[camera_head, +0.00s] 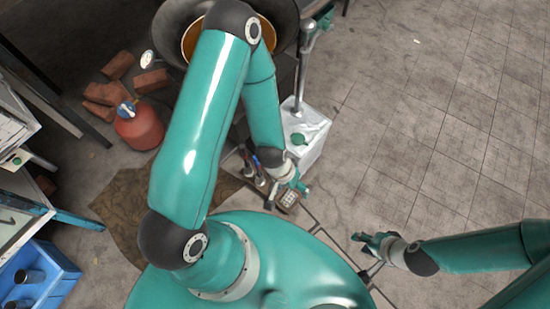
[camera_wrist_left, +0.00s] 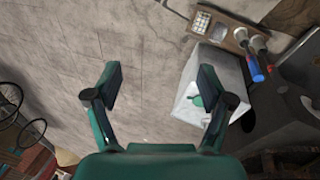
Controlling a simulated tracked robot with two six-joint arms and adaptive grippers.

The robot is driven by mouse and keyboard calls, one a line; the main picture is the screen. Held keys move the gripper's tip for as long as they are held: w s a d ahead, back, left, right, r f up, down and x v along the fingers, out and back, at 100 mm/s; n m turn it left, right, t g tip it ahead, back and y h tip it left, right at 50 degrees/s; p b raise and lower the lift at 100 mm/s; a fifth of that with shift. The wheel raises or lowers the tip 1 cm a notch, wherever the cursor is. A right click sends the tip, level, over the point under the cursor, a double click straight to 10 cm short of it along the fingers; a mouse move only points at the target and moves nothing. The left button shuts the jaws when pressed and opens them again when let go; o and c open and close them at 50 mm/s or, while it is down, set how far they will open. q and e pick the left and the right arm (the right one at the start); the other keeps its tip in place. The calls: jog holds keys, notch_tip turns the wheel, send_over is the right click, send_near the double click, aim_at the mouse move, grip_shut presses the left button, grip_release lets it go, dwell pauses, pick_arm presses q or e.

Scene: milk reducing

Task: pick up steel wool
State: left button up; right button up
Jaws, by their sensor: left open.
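I cannot make out any steel wool for certain. A small green object (camera_head: 300,139) lies on top of a white box (camera_head: 308,152); both also show in the left wrist view, the green object (camera_wrist_left: 197,100) on the white box (camera_wrist_left: 228,72). My left gripper (camera_head: 296,184) is near the front of the box in the head view. In the left wrist view its fingers (camera_wrist_left: 160,84) are wide apart with nothing between them, the right one overlapping the box in the picture. My right gripper (camera_head: 364,242) is over the floor at the lower right, its finger gap unclear.
A tray with a pale gridded piece (camera_wrist_left: 201,22) and bottles (camera_wrist_left: 253,68) stands beside the box. A red canister (camera_head: 139,127) and bricks (camera_head: 103,93) lie left. A large dark bowl (camera_head: 175,22) is at the back. The tiled floor (camera_head: 450,120) at right is clear.

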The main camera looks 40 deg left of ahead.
pick_arm(q)
jog(key=w+a+f+y+b, duration=0.1)
jog(key=w+a+f+b, duration=0.2)
jog(key=f+b, duration=0.7)
jog(key=w+a+f+m+y+b, duration=0.1)
jog(key=w+a+f+b, duration=0.3)
jog(key=f+b, duration=0.6)
jog(key=w+a+f+g+y+b, duration=0.1)
jog(key=w+a+f+b, duration=0.2)
jog(key=f+b, duration=0.7)
jog(key=shift+w+a+f+m, duration=0.15)
jog(key=shift+a+f, duration=0.3)
jog(key=shift+f, duration=1.95)
jog(key=shift+w+a+f+m, duration=0.1)
jog(key=shift+a+f, duration=0.4)
jog(key=shift+f, duration=1.9)
jog(key=shift+w+a+f+m, duration=0.15)
jog(key=shift+a+f, duration=0.3)
jog(key=shift+f, duration=1.95)
jog(key=f+b, duration=0.1)
jog(key=f, duration=0.1)
jog(key=f+b, duration=0.1)
jog(key=f, duration=0.1)
jog(key=shift+s+a+b, duration=0.15)
jog(key=shift+a+b, duration=0.05)
jog(key=shift+b, duration=0.2)
jog(key=shift+f, duration=0.55)
jog(key=shift+r, duration=0.1)
jog(key=c, duration=1.3)
